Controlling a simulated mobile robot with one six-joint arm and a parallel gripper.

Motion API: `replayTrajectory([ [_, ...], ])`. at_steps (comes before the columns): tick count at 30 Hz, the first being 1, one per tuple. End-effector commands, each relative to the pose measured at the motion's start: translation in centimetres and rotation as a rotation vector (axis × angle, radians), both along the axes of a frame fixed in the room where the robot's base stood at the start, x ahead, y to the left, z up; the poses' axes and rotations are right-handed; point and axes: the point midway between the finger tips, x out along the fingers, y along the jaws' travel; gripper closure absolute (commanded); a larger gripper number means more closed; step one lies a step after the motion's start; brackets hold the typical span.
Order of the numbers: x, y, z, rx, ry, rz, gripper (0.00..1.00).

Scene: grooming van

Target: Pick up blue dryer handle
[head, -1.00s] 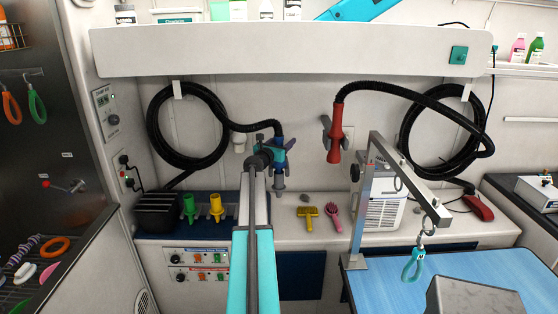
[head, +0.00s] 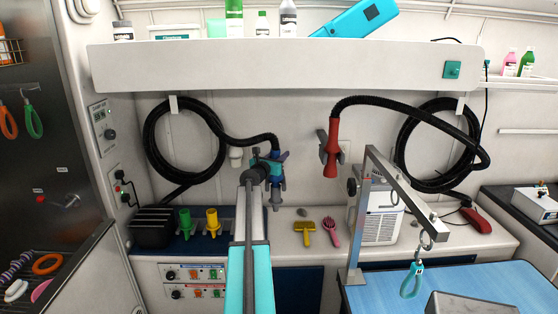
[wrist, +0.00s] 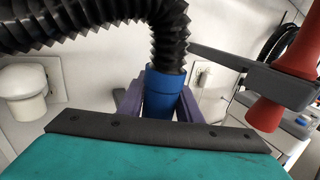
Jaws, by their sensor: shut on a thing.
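The blue dryer handle (head: 276,188) hangs upright near the wall at the end of a black corrugated hose. In the wrist view the handle (wrist: 163,92) stands between the two purple fingers of my gripper (wrist: 158,105), just below where the hose joins it. My gripper (head: 272,158) is shut on the handle. Part of the handle is hidden behind my teal gripper body. The red dryer handle (head: 330,150) hangs in its wall holder to the right and also shows in the wrist view (wrist: 298,50).
A white shelf (head: 280,66) overhangs the wall above my gripper. Green (head: 185,221) and yellow (head: 212,220) nozzles stand on the counter to the left. A yellow brush (head: 305,228) and a pink brush (head: 331,229) lie to the right. A metal grooming arm (head: 395,190) rises over the blue table (head: 450,285).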

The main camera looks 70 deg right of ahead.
Motion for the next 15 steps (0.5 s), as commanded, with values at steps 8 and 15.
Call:
replayTrajectory([
  [8,0.0,0.0,2.2,-0.004,-0.001,0.000,0.95],
  [15,-0.5,1.2,3.2,-0.002,0.000,0.001,0.95],
])
